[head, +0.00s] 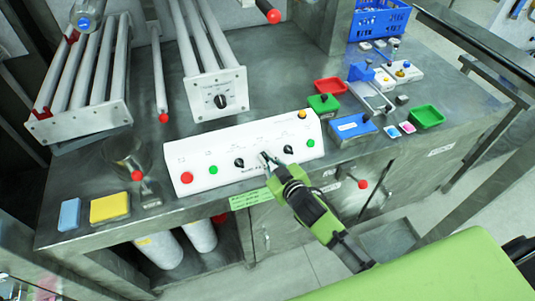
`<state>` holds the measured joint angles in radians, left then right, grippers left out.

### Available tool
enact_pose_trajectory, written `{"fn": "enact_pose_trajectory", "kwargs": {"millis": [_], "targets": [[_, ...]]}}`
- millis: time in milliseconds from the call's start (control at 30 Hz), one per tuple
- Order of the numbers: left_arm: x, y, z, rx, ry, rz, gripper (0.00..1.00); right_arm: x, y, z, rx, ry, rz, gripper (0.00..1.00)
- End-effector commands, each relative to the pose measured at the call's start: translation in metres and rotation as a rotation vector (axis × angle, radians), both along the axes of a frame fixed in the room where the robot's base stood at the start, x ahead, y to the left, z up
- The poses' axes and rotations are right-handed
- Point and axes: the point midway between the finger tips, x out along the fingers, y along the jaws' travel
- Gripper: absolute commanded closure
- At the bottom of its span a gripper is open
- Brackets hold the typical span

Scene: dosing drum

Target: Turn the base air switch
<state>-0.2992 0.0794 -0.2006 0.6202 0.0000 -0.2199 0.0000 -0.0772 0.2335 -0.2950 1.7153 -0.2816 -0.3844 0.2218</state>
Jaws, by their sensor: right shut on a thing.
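A white control box (245,155) with a sloped front stands along the front edge of the grey bench. Its face carries a red button (187,177), green buttons (213,170) and black rotary knobs, one at left (239,162) and one at right (288,149). My right gripper (268,158) reaches in from the lower right. Its fingertips are at the panel between these two knobs, shut on a small switch knob that they mostly hide. The printed labels are too small to read, and the knob's angle cannot be told. My left gripper is not in view.
A white tube rack with another black knob (220,101) stands behind the box. Yellow (110,208) and blue (69,214) blocks lie at left. Red (331,86) and green (425,117) trays and a blue-topped box (353,126) stand at right.

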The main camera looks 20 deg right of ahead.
Motion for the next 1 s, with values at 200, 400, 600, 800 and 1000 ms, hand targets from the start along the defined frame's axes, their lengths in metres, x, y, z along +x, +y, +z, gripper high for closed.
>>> {"fn": "enact_pose_trajectory", "kwargs": {"millis": [200, 400, 600, 800, 1000], "targets": [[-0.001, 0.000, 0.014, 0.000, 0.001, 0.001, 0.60, 0.002, -0.001, 0.005, -0.101, -0.008, 0.069, 1.00], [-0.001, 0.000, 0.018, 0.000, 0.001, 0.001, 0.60, 0.002, -0.001, 0.003, -0.150, -0.010, 0.102, 1.00], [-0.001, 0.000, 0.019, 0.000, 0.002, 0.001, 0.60, 0.002, -0.001, 0.003, -0.166, -0.012, 0.115, 1.00], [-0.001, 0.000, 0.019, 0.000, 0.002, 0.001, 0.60, 0.002, 0.000, 0.003, -0.168, -0.012, 0.116, 1.00], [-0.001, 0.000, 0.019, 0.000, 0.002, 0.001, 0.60, 0.002, 0.000, 0.003, -0.167, -0.013, 0.115, 0.77]]}}
